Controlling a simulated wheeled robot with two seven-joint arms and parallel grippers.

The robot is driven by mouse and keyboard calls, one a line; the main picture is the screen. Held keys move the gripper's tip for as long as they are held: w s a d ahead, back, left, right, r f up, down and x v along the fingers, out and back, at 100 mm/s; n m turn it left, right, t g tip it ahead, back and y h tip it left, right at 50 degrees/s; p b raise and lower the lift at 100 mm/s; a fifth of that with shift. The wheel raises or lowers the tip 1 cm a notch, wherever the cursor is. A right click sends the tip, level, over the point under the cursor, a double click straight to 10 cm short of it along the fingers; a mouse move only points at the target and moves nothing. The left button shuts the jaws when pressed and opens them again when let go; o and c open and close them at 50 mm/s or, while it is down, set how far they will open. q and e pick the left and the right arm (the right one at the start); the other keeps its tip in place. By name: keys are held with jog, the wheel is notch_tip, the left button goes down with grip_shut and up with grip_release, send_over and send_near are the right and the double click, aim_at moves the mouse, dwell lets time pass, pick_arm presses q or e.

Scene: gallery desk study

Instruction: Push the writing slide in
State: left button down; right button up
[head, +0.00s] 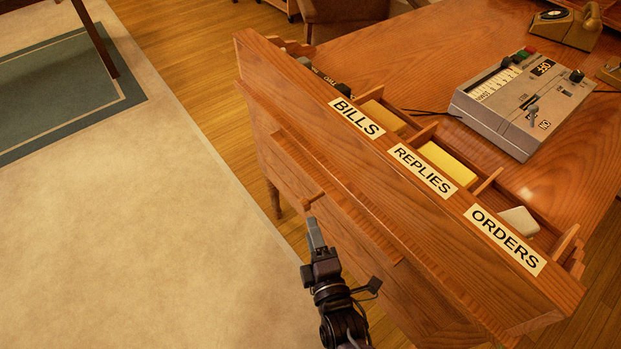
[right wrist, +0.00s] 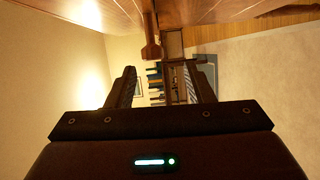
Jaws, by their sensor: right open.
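The writing slide (head: 335,196) shows in the head view as a long wooden strip on the outer face of the desk, below the labelled organizer. How far it stands out is hard to tell. A small wooden knob (head: 314,198) projects from it; a knob on a stalk (right wrist: 152,50) also shows in the right wrist view. My right gripper (head: 314,224) is just below the knob in the head view, apart from it as far as I can see. In the right wrist view its fingers (right wrist: 165,86) are spread and empty. My left gripper is not in view.
The organizer (head: 290,88) has labels BILLS, REPLIES and ORDERS, with yellow paper blocks (head: 447,162) inside. A grey device (head: 520,102) and a telephone (head: 567,27) stand on the desktop (head: 425,60). The floor beside the desk, with a pale rug (head: 120,230), is open.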

aim_at(320, 193)
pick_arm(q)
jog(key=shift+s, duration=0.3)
pick_arm(e)
jog(key=shift+t, duration=0.3)
jog(key=shift+r+x, duration=0.2)
jog(key=shift+x, duration=1.75)
jog(key=shift+r+x, duration=0.2)
jog(key=shift+x, duration=1.7)
